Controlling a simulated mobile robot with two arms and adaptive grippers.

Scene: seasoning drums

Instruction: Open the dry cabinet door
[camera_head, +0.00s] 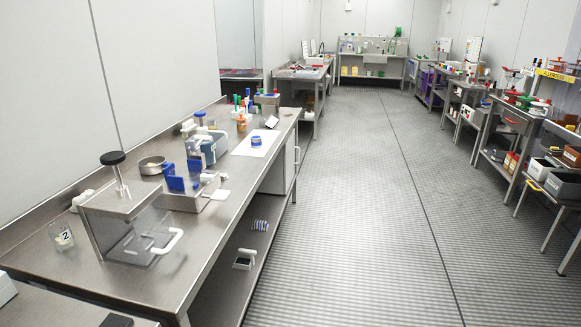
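A box with a steel top and a clear front (128,232) stands at the near end of the left bench; it looks like the dry cabinet. A white handle (168,242) sits on its clear front door, which appears closed. A rod with a black knob (113,158) rises from its top. A second cabinet (276,172), grey with a pale front, is built in under the bench farther back. I cannot be certain which one is named. Neither of my grippers is in view.
The steel bench (215,215) runs along the left wall. Beside the clear box stand a device with blue parts (175,183) and a round metal dish (151,165). A lower shelf (232,285) holds small items. The aisle floor (375,220) is clear; loaded tables line the right.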

